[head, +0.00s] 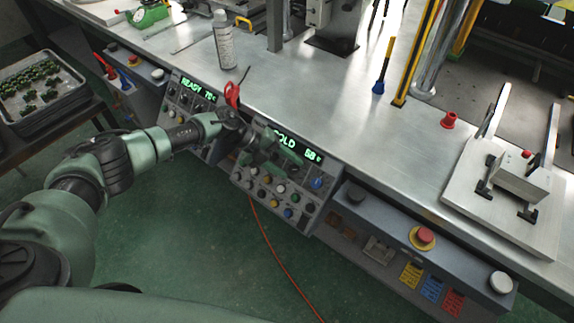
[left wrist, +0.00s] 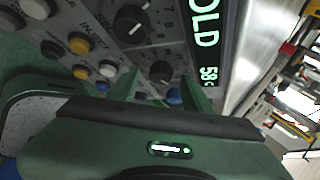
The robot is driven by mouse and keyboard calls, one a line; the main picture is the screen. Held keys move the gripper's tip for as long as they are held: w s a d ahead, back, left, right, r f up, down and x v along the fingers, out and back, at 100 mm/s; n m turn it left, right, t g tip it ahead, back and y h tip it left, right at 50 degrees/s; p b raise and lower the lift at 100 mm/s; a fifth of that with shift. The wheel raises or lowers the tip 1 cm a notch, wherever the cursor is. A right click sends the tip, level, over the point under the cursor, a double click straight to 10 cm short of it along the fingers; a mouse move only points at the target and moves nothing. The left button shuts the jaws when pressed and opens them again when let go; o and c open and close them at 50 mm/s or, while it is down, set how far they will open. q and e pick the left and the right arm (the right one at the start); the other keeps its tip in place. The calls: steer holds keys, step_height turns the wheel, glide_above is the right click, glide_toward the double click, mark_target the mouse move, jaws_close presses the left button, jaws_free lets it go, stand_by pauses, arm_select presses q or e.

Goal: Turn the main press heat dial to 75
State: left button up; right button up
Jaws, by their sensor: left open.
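A grey control panel (head: 270,187) at the table's front edge has a green display (head: 297,147) that shows "COLD" and about 58. In the left wrist view the display (left wrist: 205,40) reads "OLD" and 58, with its start cut off. Two black dials show beside it: a larger one (left wrist: 131,22) and another one (left wrist: 160,72). My left gripper (head: 262,150) is at this panel, in front of its upper left part. In the left wrist view its open fingers (left wrist: 162,88) stand on either side of the second dial; I cannot tell whether they touch it. My right gripper is out of view.
A second panel (head: 189,100) to the left reads "READY" and about 75. Buttons surround the dials, including a yellow one (left wrist: 80,43). A red stop button (head: 425,236) is at right.

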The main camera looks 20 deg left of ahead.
arm_select(q)
steer(key=v, duration=0.7)
steer(key=shift+a+r+b, duration=0.2)
steer(key=shift+a+b, duration=0.05)
steer(key=shift+b, duration=0.15)
